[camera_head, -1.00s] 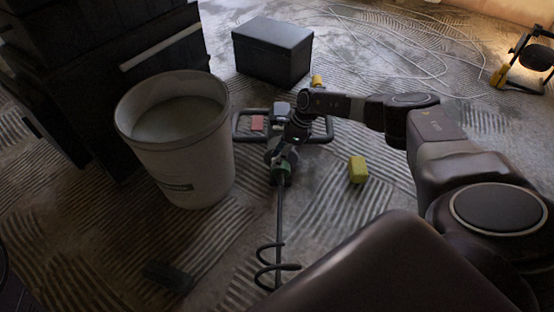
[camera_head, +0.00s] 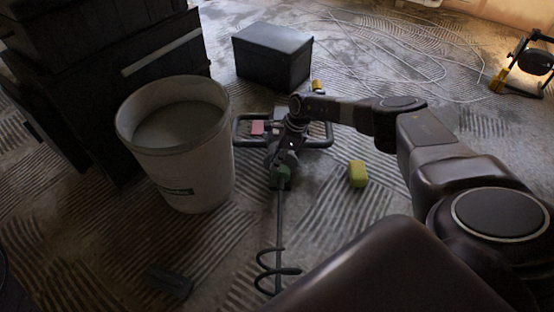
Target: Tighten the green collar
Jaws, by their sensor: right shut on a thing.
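The green collar (camera_head: 280,176) sits on the mixer where its paddle shaft (camera_head: 279,220) joins the body. The mixer lies on the floor, its handle frame (camera_head: 318,141) at the far end and its spiral paddle (camera_head: 277,270) toward me. My right gripper (camera_head: 281,162) reaches in from the right and points down at the collar. It is shut on the green collar, though the fingertips are small and dark and partly hide the mixer body. My left gripper is not in the picture.
A white bucket (camera_head: 185,177) stands close left of the mixer. A yellow sponge-like block (camera_head: 357,173) lies to its right. A dark box (camera_head: 272,57) stands behind. A dark flat block (camera_head: 168,281) lies front left. A work lamp (camera_head: 534,58) and loose cable lie far right.

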